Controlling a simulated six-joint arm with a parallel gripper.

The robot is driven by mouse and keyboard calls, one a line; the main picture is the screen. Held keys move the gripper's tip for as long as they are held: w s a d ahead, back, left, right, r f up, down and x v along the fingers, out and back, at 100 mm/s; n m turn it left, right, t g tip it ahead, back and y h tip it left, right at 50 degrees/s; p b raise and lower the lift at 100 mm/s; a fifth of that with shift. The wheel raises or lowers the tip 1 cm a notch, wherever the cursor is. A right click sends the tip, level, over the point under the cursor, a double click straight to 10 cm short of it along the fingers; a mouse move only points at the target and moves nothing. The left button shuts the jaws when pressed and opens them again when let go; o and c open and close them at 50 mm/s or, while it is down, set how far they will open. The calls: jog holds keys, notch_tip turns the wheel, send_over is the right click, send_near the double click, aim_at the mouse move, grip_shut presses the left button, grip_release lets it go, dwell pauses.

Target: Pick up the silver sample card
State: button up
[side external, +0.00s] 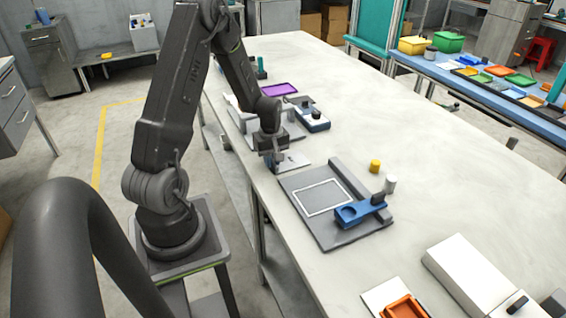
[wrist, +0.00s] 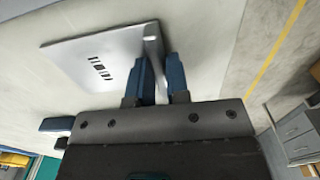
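The silver sample card (wrist: 88,58) lies flat on the pale table in the wrist view, with several small dark marks on its face and a raised lip along its right edge. In the side external view the card (side external: 294,160) shows beside my gripper, partly hidden by it. My gripper (wrist: 160,68) has two blue fingers, one on each side of the lip end, with a gap between them. The fingers look open, with the left one over the card's edge. In the side external view my gripper (side external: 274,164) is low at the table; contact with the card cannot be told.
A grey fixture plate (side external: 316,232) with a white square outline and a blue bracket (side external: 350,215) stands in front. A yellow cylinder (side external: 375,166) and a white cylinder (side external: 390,184) stand nearby. A blue-and-white device (side external: 312,121) and a purple tray (side external: 279,89) are behind.

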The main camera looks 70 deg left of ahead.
grip_shut()
jog(key=shift+r, duration=0.1)
